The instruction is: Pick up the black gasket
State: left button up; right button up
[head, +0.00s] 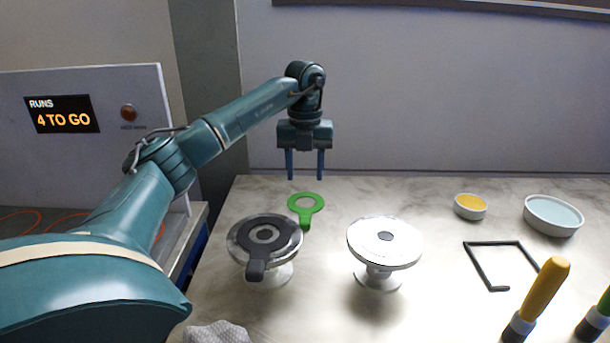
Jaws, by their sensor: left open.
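The black gasket (284,239) lies flat on top of the left flanged vessel (283,276), with its tab (256,270) sticking out over the front edge. A grey ring with a dark centre shows in the gasket's middle. My left gripper (305,178) is open and empty, fingers pointing down. It hangs behind the left vessel and above a green gasket (305,221), apart from both. My right gripper is not in view.
A second vessel (404,250) with a bare white top stands to the right. Further right are a yellow-filled bowl (470,207), a pale blue-filled bowl (552,217), a bent dark rod (477,267) and a yellow-handled tool (541,290). A grey cloth (217,333) lies at the front.

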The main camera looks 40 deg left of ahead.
aim_at(259, 254)
jog(key=k, duration=1.5)
